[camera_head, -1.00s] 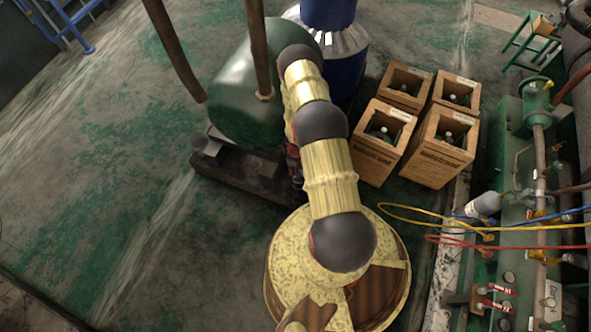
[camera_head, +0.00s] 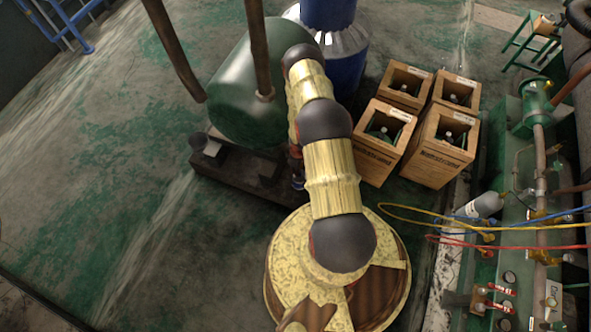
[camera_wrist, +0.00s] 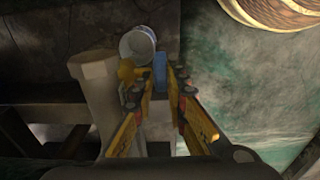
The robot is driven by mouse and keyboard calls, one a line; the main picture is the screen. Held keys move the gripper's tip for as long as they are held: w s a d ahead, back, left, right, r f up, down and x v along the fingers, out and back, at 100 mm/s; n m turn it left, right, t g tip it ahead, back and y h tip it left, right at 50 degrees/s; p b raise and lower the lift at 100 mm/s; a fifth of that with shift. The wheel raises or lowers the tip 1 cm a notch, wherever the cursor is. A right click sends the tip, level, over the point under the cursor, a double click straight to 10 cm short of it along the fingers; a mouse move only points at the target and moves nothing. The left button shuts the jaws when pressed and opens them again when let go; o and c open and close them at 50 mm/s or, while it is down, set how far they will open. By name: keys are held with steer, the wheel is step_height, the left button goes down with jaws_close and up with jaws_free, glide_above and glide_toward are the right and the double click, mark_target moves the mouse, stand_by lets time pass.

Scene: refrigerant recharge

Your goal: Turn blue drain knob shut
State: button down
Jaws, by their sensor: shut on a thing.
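The blue knob (camera_wrist: 160,71) shows in the wrist view as a small blue block between the tips of my gripper (camera_wrist: 161,82). The yellow-and-black fingers are closed on its two sides. My fingertips and the knob are largely hidden there by the arm. How far the knob is turned cannot be told.
A pale cup-like part (camera_wrist: 137,44) and a beige pipe (camera_wrist: 97,88) are close to the fingers. Wooden crates (camera_head: 436,160) with cylinders stand right of the arm. Dark pipes (camera_head: 258,45) rise from the tank. Floor to the left is clear.

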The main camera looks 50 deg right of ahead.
steer(key=t+b, duration=0.1)
steer(key=s+t+y+b, duration=0.1)
steer(key=t, duration=0.1)
steer(key=s+f+t+y+b, duration=0.1)
steer(key=shift+d+t, duration=0.4)
steer(key=shift+s+d+f+t+y+b, duration=0.1)
steer(key=shift+s+f+t+y+b, duration=0.4)
steer(key=shift+t+b, duration=1.45)
steer(key=shift+s+d+f+t+y+b, duration=0.15)
steer(key=shift+f+t+y+b, duration=0.6)
steer(key=shift+t+b, duration=1.15)
steer(key=shift+s+d+f+t+y+b, duration=0.1)
steer(key=shift+s+f+t+y+b, duration=0.15)
steer(key=shift+t+y+b, duration=1.2)
steer(key=shift+t+h+b, duration=0.3)
steer(key=shift+h+b, duration=0.1)
steer(key=shift+b, duration=0.35)
steer(key=c, duration=2.1)
jaws_free()
steer(key=shift+o, duration=0.2)
steer(key=v, duration=1.2)
